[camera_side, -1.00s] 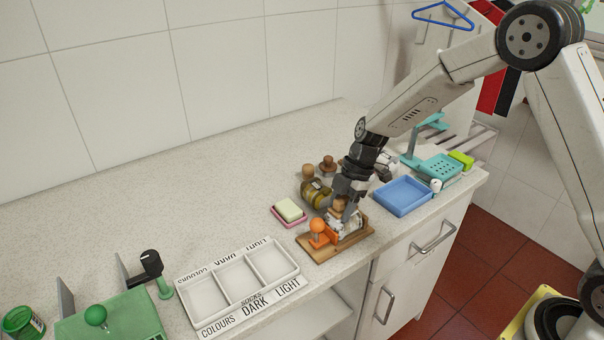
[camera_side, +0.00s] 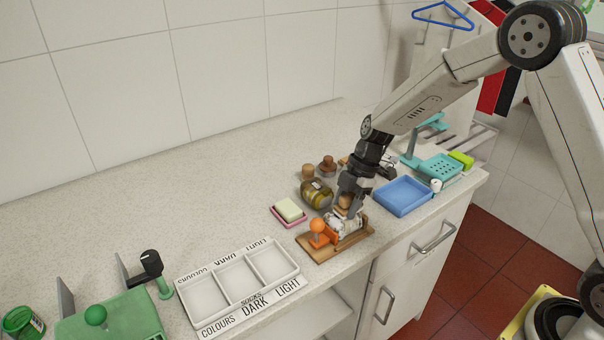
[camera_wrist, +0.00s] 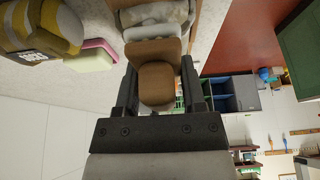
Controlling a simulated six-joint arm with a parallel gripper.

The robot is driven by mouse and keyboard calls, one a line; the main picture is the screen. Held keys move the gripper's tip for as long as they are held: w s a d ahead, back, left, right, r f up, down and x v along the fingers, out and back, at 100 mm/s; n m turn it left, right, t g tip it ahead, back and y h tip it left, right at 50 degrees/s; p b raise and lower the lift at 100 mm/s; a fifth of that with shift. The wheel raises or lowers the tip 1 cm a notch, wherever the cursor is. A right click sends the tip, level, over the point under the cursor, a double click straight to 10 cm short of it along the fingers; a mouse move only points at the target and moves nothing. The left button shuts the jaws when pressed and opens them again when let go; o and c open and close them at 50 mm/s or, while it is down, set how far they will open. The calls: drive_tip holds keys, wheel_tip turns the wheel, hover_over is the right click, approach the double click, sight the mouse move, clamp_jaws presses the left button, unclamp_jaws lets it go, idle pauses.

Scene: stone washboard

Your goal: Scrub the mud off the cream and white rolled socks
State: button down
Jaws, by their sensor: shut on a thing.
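My gripper (camera_side: 350,192) is shut on the round wooden handle of a scrubbing brush (camera_wrist: 157,84), above the wooden board (camera_side: 322,255) at the counter's front edge. The brush's brown handle also shows between the fingers in the side view (camera_side: 344,202). In the wrist view its brown block and pale bristles sit against or just over the whitish rolled socks (camera_wrist: 156,13), which have greyish patches. In the side view the socks (camera_side: 352,226) lie on the board beside an orange clamp with a round knob (camera_side: 318,227); the brush partly hides them.
A blue tray (camera_side: 402,196) is to the right. A white sorting tray (camera_side: 232,302) marked COLOURS, DARK and LIGHT lies to the left.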

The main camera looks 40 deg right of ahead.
sight(333, 219)
drive_tip(key=shift+a, duration=1.85)
drive_tip(key=shift+d, duration=2.45)
drive_tip(key=shift+a, duration=2.3)
drive_tip(key=shift+d, duration=2.15)
drive_tip(key=shift+d+r, duration=0.1)
drive_tip(key=shift+d, duration=0.1)
drive_tip(key=shift+r, duration=3.9)
drive_tip(key=shift+a, duration=0.2)
